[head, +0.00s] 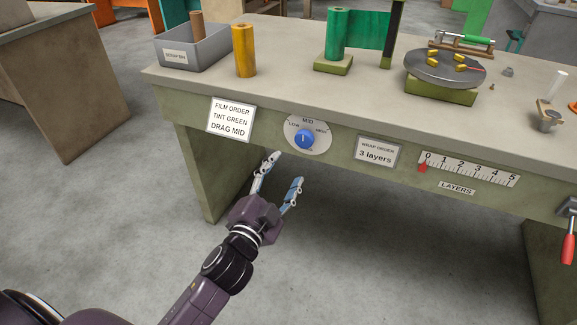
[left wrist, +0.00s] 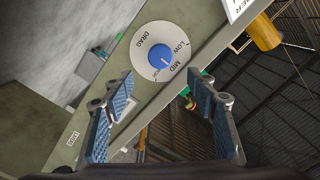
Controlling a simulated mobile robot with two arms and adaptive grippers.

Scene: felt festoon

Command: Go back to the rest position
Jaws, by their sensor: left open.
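My left gripper (head: 279,180) is open and empty in the head view, in front of the workbench's front panel and a little below the blue drag knob (head: 304,139). In the left wrist view my left gripper's two fingers (left wrist: 158,110) stand apart, with the blue knob (left wrist: 161,57) on its round white dial ahead of them. The gripper is not touching the knob. The knob's white mark points up near MID in the head view. My right gripper is not in either view.
The workbench top (head: 290,62) bears a grey scrap bin (head: 188,50), a yellow roll (head: 244,52), a green film roll (head: 337,35) and a turntable (head: 445,68). A layers scale (head: 468,168) and a red-handled lever (head: 568,248) are on the front at right.

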